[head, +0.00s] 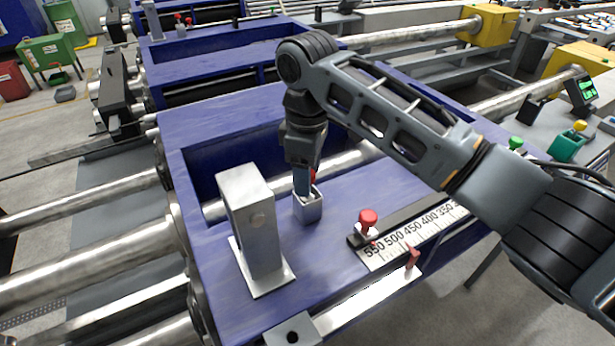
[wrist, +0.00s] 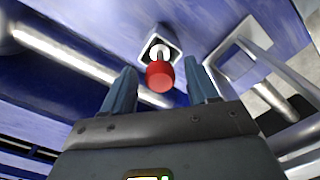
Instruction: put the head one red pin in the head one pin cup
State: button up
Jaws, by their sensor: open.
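The red pin's round head (wrist: 160,76) shows between my two fingers in the wrist view, with its pale shank running into the mouth of the square metal pin cup (wrist: 172,38). In the head view the cup (head: 309,209) stands on the blue table beside the tall metal block. Only a sliver of the red pin (head: 314,175) shows there, behind my fingers. My gripper (head: 303,190) points down at the cup. In the wrist view my gripper (wrist: 160,70) is open, one finger on each side of the pin head, with gaps visible.
The tall metal block (head: 255,235) stands close left of the cup. A red knob (head: 368,217) on a dark slide and a numbered scale (head: 410,236) lie to the right. Steel rollers (head: 95,258) run at left. Bare blue table lies between the cup and the scale.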

notch_tip(320, 180, up, 10)
jog(key=shift+r, duration=0.2)
jog(key=shift+s, duration=0.1)
dwell(0.3)
